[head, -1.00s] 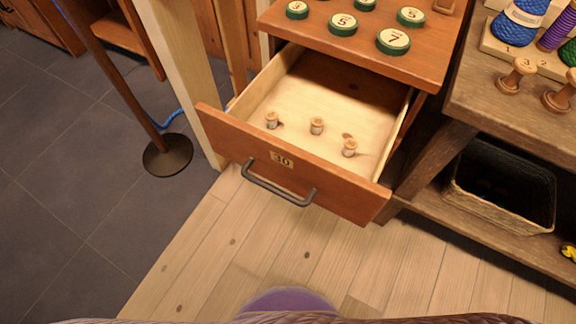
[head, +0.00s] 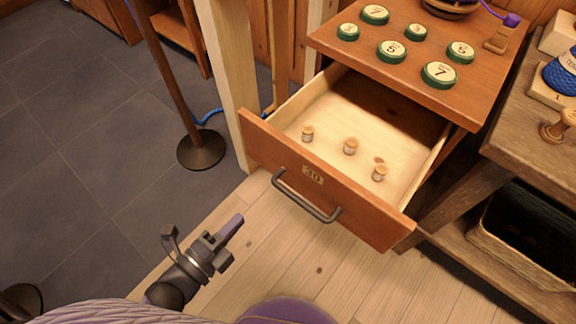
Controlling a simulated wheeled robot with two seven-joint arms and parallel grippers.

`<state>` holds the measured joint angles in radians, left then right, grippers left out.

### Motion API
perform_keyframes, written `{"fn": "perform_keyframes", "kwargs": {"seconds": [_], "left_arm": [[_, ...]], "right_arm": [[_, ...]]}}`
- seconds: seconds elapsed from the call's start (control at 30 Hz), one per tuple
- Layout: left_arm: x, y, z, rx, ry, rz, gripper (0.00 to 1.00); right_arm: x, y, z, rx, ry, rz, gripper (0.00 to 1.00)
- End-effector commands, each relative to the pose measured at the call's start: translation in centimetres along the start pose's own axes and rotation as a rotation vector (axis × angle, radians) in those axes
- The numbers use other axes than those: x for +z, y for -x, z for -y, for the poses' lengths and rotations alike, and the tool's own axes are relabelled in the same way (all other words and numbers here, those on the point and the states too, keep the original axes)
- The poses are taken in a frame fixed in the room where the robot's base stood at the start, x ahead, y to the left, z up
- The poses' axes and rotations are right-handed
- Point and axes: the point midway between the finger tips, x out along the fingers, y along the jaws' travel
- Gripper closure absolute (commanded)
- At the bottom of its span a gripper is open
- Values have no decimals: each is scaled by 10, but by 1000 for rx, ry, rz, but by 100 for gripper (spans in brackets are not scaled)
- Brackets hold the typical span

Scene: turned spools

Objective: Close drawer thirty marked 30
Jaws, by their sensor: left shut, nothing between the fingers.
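Drawer thirty (head: 350,198) is pulled well out of its wooden cabinet. Its front carries a small plate marked 30 (head: 312,175) and a dark bar handle (head: 304,196). My left gripper (head: 234,228) is low at the left, in front of and below the drawer front, apart from the handle. It is shut and empty. My right gripper is not in view.
The cabinet top (head: 400,75) holds several green numbered discs. A dark round stand base (head: 201,150) and a pale wooden post (head: 228,80) are left of the drawer. A workbench (head: 520,150) with a basket (head: 525,235) below stands right. Floor before the drawer is clear.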

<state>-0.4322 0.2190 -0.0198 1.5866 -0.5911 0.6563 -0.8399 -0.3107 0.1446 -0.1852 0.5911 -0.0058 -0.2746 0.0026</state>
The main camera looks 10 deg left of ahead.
Motion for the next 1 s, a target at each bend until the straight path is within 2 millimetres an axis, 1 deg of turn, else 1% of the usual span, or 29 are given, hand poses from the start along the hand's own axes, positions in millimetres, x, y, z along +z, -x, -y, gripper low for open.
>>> {"fn": "perform_keyframes", "kwargs": {"seconds": [0.03,0.1,0.17,0.27,0.5,0.7,0.83,1.0], "left_arm": [[-4,-3,14,-41,-56,-32,100],[-7,-8,20,-66,-93,-53,100],[-8,-16,20,-68,-94,-53,100],[-8,-35,20,-68,-92,-51,100],[-11,-89,22,-67,-87,-49,100],[-13,-125,25,-64,-85,-48,100],[-13,-138,26,-63,-85,-47,100],[-14,-143,27,-63,-83,-48,100]], "right_arm": [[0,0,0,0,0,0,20],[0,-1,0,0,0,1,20],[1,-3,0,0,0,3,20],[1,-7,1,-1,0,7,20],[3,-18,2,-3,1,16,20],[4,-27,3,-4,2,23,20],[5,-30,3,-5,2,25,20],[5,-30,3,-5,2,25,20]]}}
